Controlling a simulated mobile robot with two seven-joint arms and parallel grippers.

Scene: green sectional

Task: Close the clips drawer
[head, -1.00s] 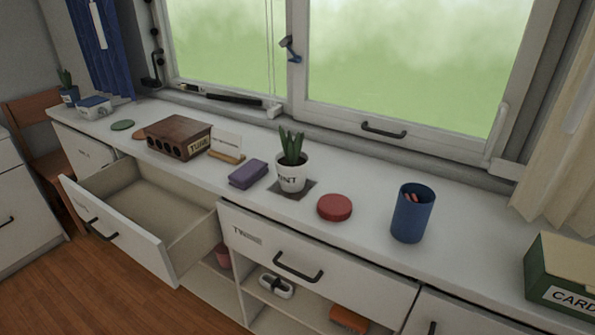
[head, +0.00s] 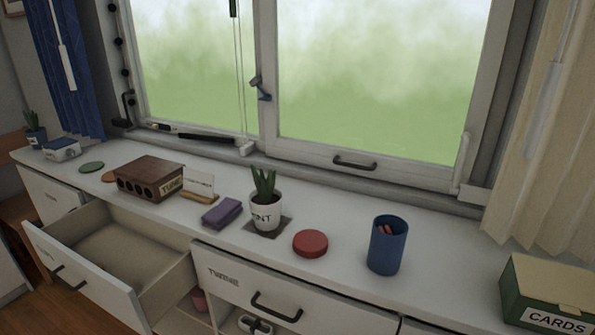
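An open drawer (head: 84,274) sticks out of the white cabinet at the left in the head view, with a dark handle on its front. Its inside looks empty. Neither of my grippers shows in the head view.
On the cabinet top (head: 345,214) stand a brown block with holes (head: 146,178), a purple sponge-like block (head: 221,213), a potted plant (head: 265,213), a red disc (head: 310,243), a blue cup (head: 388,246) and a green CARDS box (head: 547,296). A window is behind.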

